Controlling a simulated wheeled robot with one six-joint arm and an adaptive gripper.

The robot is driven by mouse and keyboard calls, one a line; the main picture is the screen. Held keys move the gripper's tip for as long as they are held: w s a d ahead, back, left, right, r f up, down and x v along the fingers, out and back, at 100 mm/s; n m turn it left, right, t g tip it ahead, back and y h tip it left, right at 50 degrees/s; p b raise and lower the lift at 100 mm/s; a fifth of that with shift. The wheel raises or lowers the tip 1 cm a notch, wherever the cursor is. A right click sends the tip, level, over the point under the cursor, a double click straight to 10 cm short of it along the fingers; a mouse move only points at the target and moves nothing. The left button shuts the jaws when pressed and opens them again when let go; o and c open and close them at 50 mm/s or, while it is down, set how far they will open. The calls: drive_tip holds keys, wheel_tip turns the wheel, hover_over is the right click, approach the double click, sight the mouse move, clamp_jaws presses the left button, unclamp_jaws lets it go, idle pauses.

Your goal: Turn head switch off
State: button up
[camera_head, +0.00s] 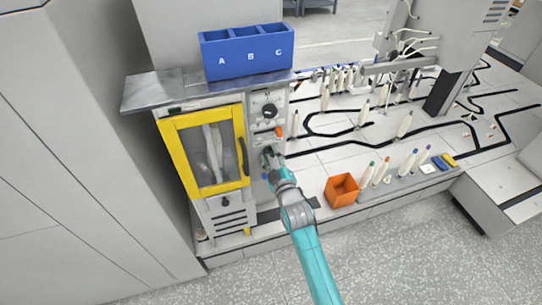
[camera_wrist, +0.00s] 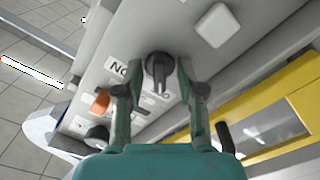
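The wrist view shows a black rotary switch (camera_wrist: 158,72) on a grey panel, beside a white label (camera_wrist: 118,66) with partly hidden lettering. I cannot read its name, so I cannot confirm it is the head switch. My gripper (camera_wrist: 153,80) is open, one finger on each side of this switch. I cannot tell whether either finger touches it. In the head view my gripper (camera_head: 268,155) is at the narrow panel right of the yellow-framed door, and hides this switch. Another black knob (camera_head: 269,111) sits higher on the panel.
An orange knob (camera_head: 280,131) is just above my gripper; it also shows in the wrist view (camera_wrist: 100,102). The yellow door (camera_head: 176,123) with its handle is close on the left. A blue A-B-C bin (camera_head: 246,70) stands on top. An orange box (camera_head: 342,190) is right.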

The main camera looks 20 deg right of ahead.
drive_tip(key=s, duration=1.1)
drive_tip(key=shift+s, duration=0.3)
drive_tip(key=s+f+m+g, duration=0.1)
drive_tip(key=s+f+m, duration=0.1)
drive_tip(key=s, duration=0.9)
drive_tip(key=s+f+m+g, duration=0.1)
drive_tip(key=s+f+m, duration=0.15)
drive_tip(key=s, duration=0.85)
drive_tip(key=s+r+m, duration=0.2)
drive_tip(key=s+r, duration=0.1)
drive_tip(key=s, duration=0.7)
drive_tip(key=s+r+m+g, duration=0.1)
drive_tip(key=s+r, duration=0.3)
drive_tip(key=s, duration=0.6)
drive_tip(key=shift+m, duration=0.35)
